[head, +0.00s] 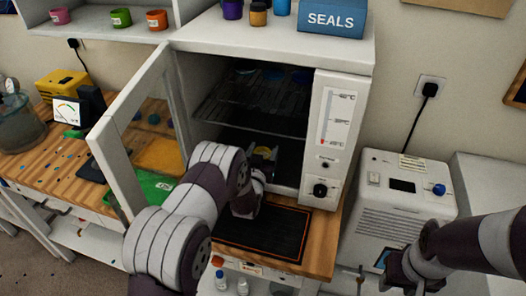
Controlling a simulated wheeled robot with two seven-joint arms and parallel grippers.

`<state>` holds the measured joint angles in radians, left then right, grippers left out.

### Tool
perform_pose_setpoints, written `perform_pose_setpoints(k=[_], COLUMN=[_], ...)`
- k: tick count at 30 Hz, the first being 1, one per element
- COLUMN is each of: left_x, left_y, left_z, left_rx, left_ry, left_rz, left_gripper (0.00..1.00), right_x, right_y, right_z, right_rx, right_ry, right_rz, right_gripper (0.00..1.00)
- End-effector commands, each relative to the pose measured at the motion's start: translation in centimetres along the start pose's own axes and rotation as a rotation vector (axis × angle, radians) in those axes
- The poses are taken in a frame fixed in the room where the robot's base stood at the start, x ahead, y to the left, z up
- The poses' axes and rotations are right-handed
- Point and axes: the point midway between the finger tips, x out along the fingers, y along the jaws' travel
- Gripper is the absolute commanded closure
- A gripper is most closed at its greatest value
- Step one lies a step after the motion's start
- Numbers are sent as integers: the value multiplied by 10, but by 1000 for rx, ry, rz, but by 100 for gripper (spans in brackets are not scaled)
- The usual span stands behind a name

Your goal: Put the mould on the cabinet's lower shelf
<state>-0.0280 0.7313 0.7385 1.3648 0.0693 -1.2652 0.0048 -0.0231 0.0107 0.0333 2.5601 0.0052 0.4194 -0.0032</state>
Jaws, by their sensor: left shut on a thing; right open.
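The white cabinet (325,190) stands on the bench with its glass door (135,125) swung open to the left. Inside are an upper wire shelf (250,105) and a dark lower shelf (285,160). My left gripper (262,168) is at the cabinet's lower opening, mostly hidden by my own arm. Whether the mould touches the lower shelf cannot be seen. My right gripper (400,274) is open and empty at the lower right, away from the cabinet.
A dark mat (265,232) lies in front of the cabinet. A white machine (405,200) stands to the right. A blue SEALS box (333,20) and several small pots are on the cabinet top.

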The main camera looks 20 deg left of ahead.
Motion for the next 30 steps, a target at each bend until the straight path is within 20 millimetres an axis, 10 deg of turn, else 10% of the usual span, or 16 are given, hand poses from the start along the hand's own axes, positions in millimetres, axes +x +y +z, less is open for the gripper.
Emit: perform_pose_setpoints(k=[9, 10, 12, 26, 30], left_x=[-1, -1, -1, -3, -33], left_y=[0, 0, 0, 0, 0], left_z=[9, 9, 10, -6, 2], left_rx=[0, 0, 1, 1, 1], left_ry=[-4, -6, -8, -19, -15], left_rz=[0, 0, 0, 1, 1], left_gripper=[68, 33, 10, 10, 10], right_x=[8, 8, 8, -14, 1], right_y=[0, 0, 0, 0, 0], right_z=[1, 1, 1, -2, 0], right_rx=[0, 0, 0, 0, 0], right_ry=[0, 0, 0, 0, 0], right_rz=[0, 0, 0, 0, 0], right_gripper=[57, 57, 57, 57, 57])
